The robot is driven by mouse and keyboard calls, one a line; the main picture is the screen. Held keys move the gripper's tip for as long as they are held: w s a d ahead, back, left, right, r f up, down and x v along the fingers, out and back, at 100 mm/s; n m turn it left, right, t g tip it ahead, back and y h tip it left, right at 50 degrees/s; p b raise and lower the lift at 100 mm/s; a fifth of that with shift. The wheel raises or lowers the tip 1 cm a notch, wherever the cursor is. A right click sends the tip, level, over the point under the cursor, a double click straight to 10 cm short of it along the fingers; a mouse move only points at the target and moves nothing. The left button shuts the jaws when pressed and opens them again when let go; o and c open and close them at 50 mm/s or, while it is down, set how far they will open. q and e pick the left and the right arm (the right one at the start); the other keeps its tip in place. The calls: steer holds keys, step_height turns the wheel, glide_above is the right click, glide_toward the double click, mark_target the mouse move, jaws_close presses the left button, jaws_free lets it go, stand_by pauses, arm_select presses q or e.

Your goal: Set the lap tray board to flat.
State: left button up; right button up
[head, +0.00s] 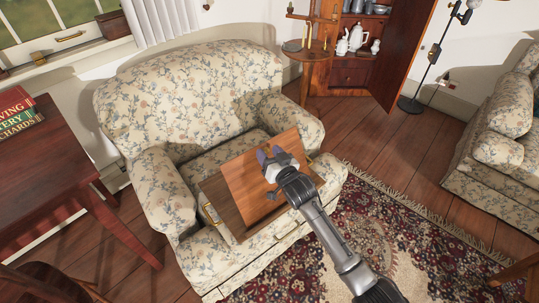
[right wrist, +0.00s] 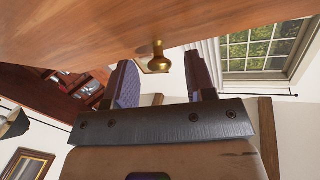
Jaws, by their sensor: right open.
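The wooden lap tray (head: 213,196) rests across the floral armchair's seat and front. Its board (head: 244,184) is tilted up from the tray, its surface standing above the frame at the left. My right gripper (head: 272,157) is over the board's upper part. In the right wrist view the board's wooden surface (right wrist: 120,22) fills the top, and a small brass knob (right wrist: 160,58) on it shows between the two open, empty fingertips (right wrist: 160,72). I cannot tell whether a finger touches the knob or board. My left gripper is not in view.
The floral armchair (head: 190,85) surrounds the tray with its back and arms. A dark red table (head: 60,150) with books stands at the left. A small round stand (head: 306,52) and open cabinet are behind. A patterned rug (head: 370,230) lies in front.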

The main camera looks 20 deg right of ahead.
jaws_close()
stand_by(0.5)
